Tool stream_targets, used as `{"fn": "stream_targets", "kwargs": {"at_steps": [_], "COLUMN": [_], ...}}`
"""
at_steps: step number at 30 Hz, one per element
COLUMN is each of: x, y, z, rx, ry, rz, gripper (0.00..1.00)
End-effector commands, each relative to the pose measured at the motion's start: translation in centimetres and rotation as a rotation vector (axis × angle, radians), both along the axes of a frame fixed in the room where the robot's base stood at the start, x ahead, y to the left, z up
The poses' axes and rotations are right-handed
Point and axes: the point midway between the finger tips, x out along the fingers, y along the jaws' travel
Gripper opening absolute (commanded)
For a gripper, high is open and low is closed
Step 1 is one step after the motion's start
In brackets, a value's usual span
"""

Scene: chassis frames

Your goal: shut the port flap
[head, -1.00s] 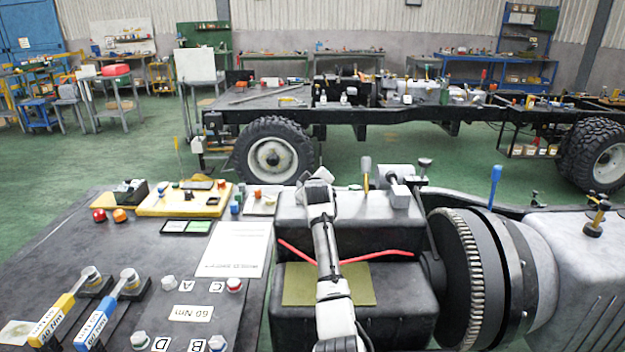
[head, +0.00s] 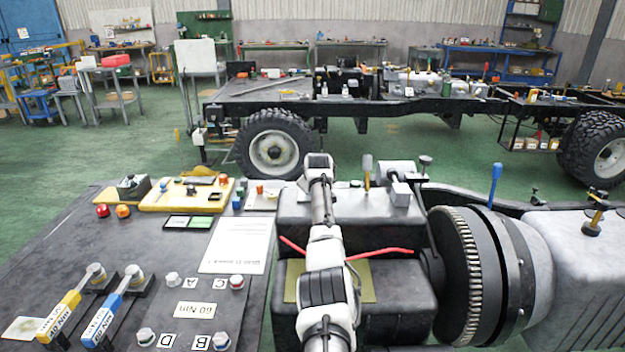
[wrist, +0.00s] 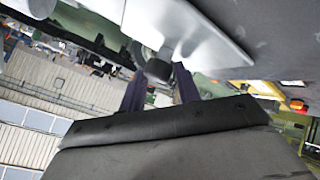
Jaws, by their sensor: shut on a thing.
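In the wrist view my gripper (wrist: 160,78) shows as two dark purple fingers, shut on a small dark knob (wrist: 157,70) between their tips. A pale grey panel (wrist: 208,38) lies just beyond the knob and may be the port flap. I cannot tell how far the flap stands open, nor see its port. In the head view my white and black arm rises up the middle, over the grey engine housing, and hides my gripper and what it holds.
A dark bench (head: 60,250) with two torque wrenches and several knobs is at the left. A grey block (head: 395,290) with red hoses and a ribbed flywheel (head: 480,280) stand at the right. A truck chassis (head: 400,105) stands behind.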

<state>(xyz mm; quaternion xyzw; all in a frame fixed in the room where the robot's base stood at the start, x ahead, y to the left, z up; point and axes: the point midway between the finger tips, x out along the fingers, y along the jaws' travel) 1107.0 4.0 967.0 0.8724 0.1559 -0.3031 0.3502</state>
Motion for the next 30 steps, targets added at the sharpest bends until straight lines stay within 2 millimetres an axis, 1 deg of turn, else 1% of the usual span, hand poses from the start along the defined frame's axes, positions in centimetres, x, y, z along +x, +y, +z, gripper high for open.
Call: {"fn": "stream_targets", "kwargs": {"at_steps": [1,18,19,21,22,30], "x": [0.5,0.56,0.55,0.54,0.55,0.49], "y": [-0.93,-0.89,-0.88,-0.88,-0.87,-0.77], "z": [1.81,1.67,1.66,1.64,1.62,1.35], "rx": [-0.007,-0.008,-0.008,-0.008,-0.008,-0.007], "ry": [-0.032,-0.018,-0.018,-0.017,-0.017,-0.013], "rz": [-0.011,-0.01,-0.009,-0.01,-0.01,-0.009], "gripper": [0.0,0.0,0.35,0.44,0.48,0.48]}}
